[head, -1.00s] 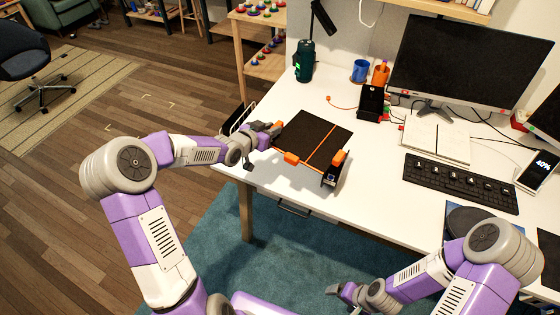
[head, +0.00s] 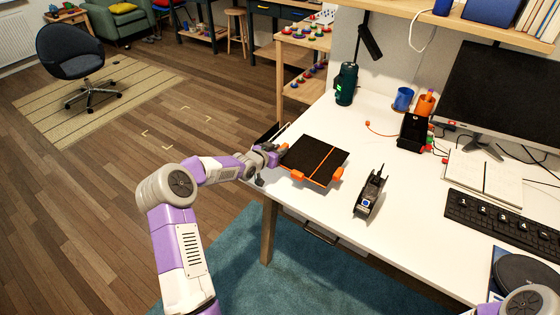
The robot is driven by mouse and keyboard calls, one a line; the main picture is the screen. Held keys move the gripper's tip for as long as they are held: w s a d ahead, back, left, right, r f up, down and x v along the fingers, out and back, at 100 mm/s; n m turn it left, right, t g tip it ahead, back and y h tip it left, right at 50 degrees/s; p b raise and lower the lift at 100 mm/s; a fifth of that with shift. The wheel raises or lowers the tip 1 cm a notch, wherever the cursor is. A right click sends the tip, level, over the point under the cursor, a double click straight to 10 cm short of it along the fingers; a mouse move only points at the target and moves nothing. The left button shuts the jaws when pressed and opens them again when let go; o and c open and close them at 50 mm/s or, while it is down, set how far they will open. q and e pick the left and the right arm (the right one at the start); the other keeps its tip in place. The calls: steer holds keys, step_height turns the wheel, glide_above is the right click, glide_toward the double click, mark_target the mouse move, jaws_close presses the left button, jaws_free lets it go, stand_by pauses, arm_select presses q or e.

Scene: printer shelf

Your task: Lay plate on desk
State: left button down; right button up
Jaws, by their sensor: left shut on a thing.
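The plate (head: 316,158) is black and square, with an orange stripe and orange pieces along its near edge. It is at the desk's left front part in the head view. My left gripper (head: 279,154) is shut on the plate's left edge. The plate looks nearly flat over the white desk (head: 420,224); I cannot tell whether it touches the top or hangs just above. My right gripper is out of view.
A small black device (head: 369,194) stands right of the plate, apart from it. The desk in front of the device is clear.

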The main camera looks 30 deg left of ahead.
arm_select(q)
step_height(320, 180, down, 4)
steer(key=shift+r+b, duration=0.1)
steer(key=shift+b, duration=0.4)
steer(key=shift+r, duration=0.1)
steer(key=shift+f+b, duration=0.4)
steer(key=shift+f, duration=0.15)
steer(key=c, duration=1)
jaws_free()
steer(key=shift+f, duration=0.1)
